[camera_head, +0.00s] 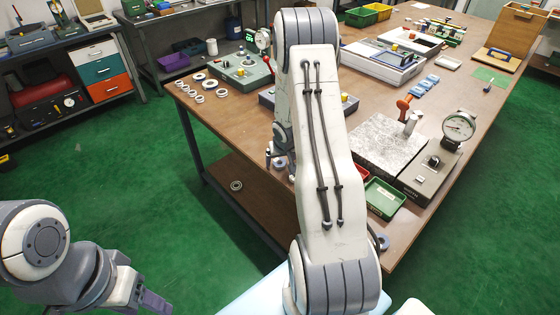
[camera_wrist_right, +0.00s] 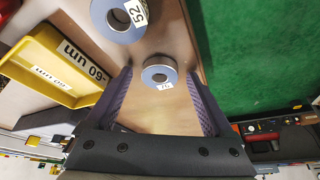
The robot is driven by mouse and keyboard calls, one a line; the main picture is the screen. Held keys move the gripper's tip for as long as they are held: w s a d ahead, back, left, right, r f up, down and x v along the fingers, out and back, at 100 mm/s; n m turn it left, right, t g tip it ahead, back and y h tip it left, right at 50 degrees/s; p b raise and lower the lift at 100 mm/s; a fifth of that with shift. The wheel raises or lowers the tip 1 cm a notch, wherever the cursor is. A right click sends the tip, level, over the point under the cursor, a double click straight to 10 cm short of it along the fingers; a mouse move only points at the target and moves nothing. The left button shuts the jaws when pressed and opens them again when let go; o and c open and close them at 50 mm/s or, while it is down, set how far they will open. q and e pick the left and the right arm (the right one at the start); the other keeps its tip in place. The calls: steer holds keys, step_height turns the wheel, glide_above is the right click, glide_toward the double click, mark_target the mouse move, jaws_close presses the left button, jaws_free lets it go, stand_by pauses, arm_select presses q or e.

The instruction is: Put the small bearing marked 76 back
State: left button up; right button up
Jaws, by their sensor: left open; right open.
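The small bearing (camera_wrist_right: 148,74), a blue-grey ring with a white label that reads upside down as 76, lies on the brown surface in the right wrist view. My right gripper (camera_wrist_right: 157,76) is open, with one finger on each side of that bearing near the fingertips; I cannot tell whether they touch it. My left gripper (camera_head: 153,302) is at the bottom left of the head view, away from the table, open and empty.
A larger ring marked 52 (camera_wrist_right: 99,12) lies close beyond the small one. A yellow tray labelled -60 um (camera_wrist_right: 40,62) stands left. In the head view, a green tray (camera_head: 384,196) and granite plate (camera_head: 385,150) are right of my arm; several rings (camera_head: 197,97) lie at the left table end.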

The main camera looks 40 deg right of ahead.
steer(key=p+v, duration=0.7)
steer(key=v, duration=0.5)
steer(key=s+a+r+n, duration=0.1)
steer(key=a+r+n, duration=0.15)
steer(key=a, duration=0.35)
steer(key=a+r+n, duration=0.1)
steer(key=a+r, duration=0.3)
steer(key=a, duration=0.3)
steer(key=s+a+r+n, duration=0.1)
steer(key=a+r+n, duration=0.15)
steer(key=a, duration=0.35)
steer(key=s+a+r+n+g+y, duration=0.1)
steer(key=s+a+r+n+g, duration=0.1)
steer(key=s+a, duration=0.6)
steer(key=s+a+r+n+g+y, duration=0.2)
steer(key=s+a+r+n, duration=0.2)
steer(key=s, duration=0.9)
steer(key=a+r, duration=0.2)
steer(key=a, duration=0.2)
steer(key=shift+a+n, duration=0.3)
steer(key=shift+a, duration=0.05)
